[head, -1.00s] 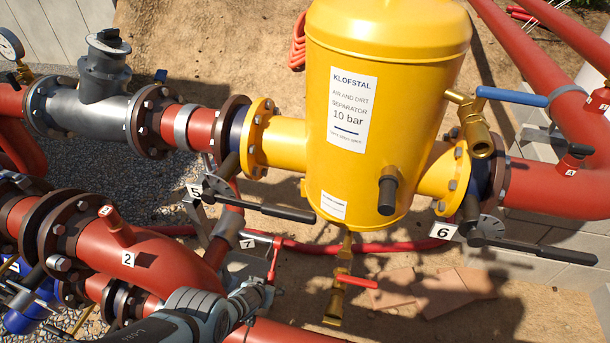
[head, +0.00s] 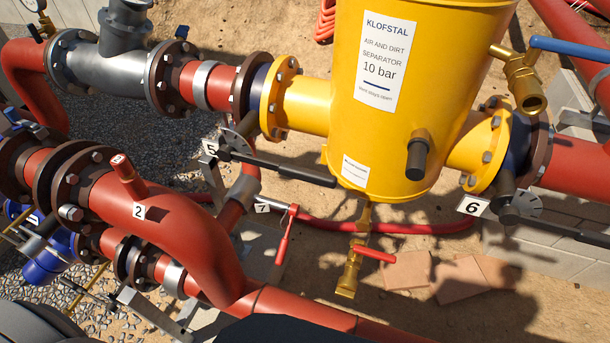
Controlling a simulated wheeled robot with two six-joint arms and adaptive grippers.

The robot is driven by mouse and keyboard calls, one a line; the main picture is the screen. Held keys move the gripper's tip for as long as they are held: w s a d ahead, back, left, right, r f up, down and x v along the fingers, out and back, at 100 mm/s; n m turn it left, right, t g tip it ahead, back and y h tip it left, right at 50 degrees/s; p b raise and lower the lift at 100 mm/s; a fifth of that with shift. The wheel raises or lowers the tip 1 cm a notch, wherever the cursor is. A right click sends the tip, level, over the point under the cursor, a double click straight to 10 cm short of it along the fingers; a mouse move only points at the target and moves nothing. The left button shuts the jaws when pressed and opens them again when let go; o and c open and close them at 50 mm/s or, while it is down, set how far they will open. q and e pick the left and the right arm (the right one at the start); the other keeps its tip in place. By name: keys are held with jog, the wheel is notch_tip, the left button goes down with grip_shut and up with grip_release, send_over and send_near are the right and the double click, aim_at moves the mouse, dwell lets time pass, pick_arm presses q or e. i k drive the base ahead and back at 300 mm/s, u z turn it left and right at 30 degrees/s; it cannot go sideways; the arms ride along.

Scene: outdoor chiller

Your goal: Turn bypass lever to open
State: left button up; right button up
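No lever carries a readable "bypass" label. A red lever (head: 284,241) beside tag 7 (head: 262,208) hangs steeply downward near the pipe support. A long black lever (head: 283,169) by tag 5 (head: 210,147) lies left of the yellow separator, pointing right and slightly down. Another black lever (head: 560,230) by tag 6 (head: 473,206) points right and slightly down, running out of the picture. A short red handle (head: 374,254) sits on the brass drain valve (head: 350,270) below the separator. Neither gripper is in view, and nothing visible touches these levers.
The yellow separator (head: 345,130) fills the upper middle. A red curved pipe (head: 190,225) with tag 2 (head: 139,211) runs across the lower left. Dark parts of mine show along the bottom edge.

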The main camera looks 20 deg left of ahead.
aim_at(295, 208)
jog(key=z, duration=0.25)
jog(key=k, duration=0.65)
jog(key=z, duration=0.5)
